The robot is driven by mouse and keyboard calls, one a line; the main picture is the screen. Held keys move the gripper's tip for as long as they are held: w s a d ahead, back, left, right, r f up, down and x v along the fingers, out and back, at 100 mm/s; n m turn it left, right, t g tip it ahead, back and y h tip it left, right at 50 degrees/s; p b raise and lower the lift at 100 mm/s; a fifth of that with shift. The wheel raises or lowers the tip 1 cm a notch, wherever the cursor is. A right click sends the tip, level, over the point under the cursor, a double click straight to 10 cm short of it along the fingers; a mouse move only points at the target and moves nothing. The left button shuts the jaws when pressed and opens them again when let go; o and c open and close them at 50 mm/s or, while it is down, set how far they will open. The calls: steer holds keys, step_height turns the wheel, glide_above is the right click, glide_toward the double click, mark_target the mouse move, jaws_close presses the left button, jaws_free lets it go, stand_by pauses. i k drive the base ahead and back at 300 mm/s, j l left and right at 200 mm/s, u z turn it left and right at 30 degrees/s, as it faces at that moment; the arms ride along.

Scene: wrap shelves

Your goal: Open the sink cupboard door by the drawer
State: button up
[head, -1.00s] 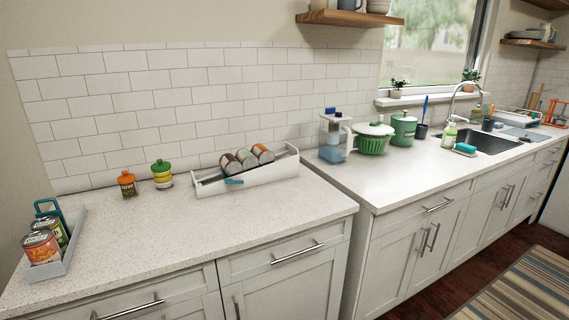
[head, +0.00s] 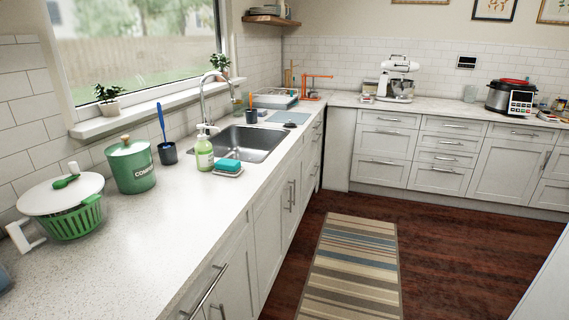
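The sink (head: 245,142) is set in the white counter on the left. Below it, the white sink cupboard front (head: 268,225) runs along the counter and looks shut. Two upright bar handles (head: 291,196) sit close together on its doors, seen at a steep angle. Drawer fronts (head: 313,158) with bar handles are beyond the sink doors, towards the corner. Another drawer (head: 222,275) with a long bar handle is on the near side of the sink doors. My gripper is not in view.
A striped rug (head: 350,268) lies on the dark wood floor (head: 450,255), which is otherwise clear. A soap bottle (head: 204,152), green compost bin (head: 131,168) and salad spinner (head: 68,210) stand on the counter. A white surface (head: 545,285) edges in at lower right.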

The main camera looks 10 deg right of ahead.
mark_target(269, 226)
steer(key=i+l+z, duration=0.25)
steer(key=i, duration=0.45)
steer(key=i+j+z, duration=0.1)
steer(key=i+z, duration=0.2)
steer(key=i, duration=0.45)
steer(key=i+u, duration=0.25)
steer(key=i, duration=0.25)
steer(key=i+l+u, duration=0.1)
steer(key=i+u, duration=0.15)
steer(key=i, duration=0.25)
steer(key=i+l+u, duration=0.25)
steer(key=i, duration=0.2)
steer(key=j, duration=0.1)
